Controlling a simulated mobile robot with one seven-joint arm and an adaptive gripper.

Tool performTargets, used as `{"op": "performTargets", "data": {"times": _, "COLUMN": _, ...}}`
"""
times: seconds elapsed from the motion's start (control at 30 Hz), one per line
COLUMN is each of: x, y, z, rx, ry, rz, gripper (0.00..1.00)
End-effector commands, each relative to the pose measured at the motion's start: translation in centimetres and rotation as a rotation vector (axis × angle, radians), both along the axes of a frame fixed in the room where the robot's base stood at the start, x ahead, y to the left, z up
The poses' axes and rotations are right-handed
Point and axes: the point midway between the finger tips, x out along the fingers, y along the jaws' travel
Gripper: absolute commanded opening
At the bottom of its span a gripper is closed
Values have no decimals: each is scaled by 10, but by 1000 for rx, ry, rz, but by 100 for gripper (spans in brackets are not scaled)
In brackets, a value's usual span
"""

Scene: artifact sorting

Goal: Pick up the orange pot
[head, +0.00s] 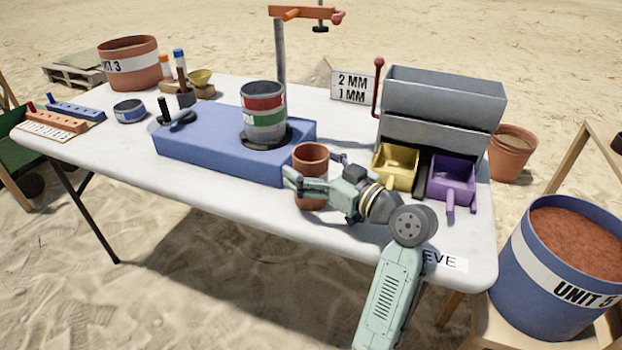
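A small orange pot (311,155) stands upright near the table's front edge, just right of the blue block. My gripper (312,176) comes in from the right, low and level. Its near finger crosses in front of the pot's middle and its other finger is at the pot's right rear. The pot appears to be between the fingers, but I cannot tell whether they press on it. The pot's middle is hidden by the near finger; its rim and lower part show. The pot's base seems to be on or very near the table.
The blue block (205,150) carries a banded cylinder (264,112). A yellow scoop bin (396,165) and a purple bin (451,182) sit before a grey sieve box (440,95) at right. A larger terracotta pot (511,152) stands behind. The white table's (235,203) front strip is clear.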

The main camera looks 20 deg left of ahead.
Motion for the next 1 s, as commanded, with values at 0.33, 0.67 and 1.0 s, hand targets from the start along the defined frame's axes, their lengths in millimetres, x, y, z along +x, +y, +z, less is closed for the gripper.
{"op": "performTargets", "data": {"times": 0.33, "x": 0, "y": 0, "z": 0, "rx": 0, "ry": 0, "rz": 0, "gripper": 61}}
{"op": "performTargets", "data": {"times": 0.67, "x": 0, "y": 0, "z": 0, "rx": 0, "ry": 0, "rz": 0, "gripper": 39}}
{"op": "performTargets", "data": {"times": 1.0, "x": 0, "y": 0, "z": 1, "rx": 1, "ry": -1, "rz": 0, "gripper": 23}}
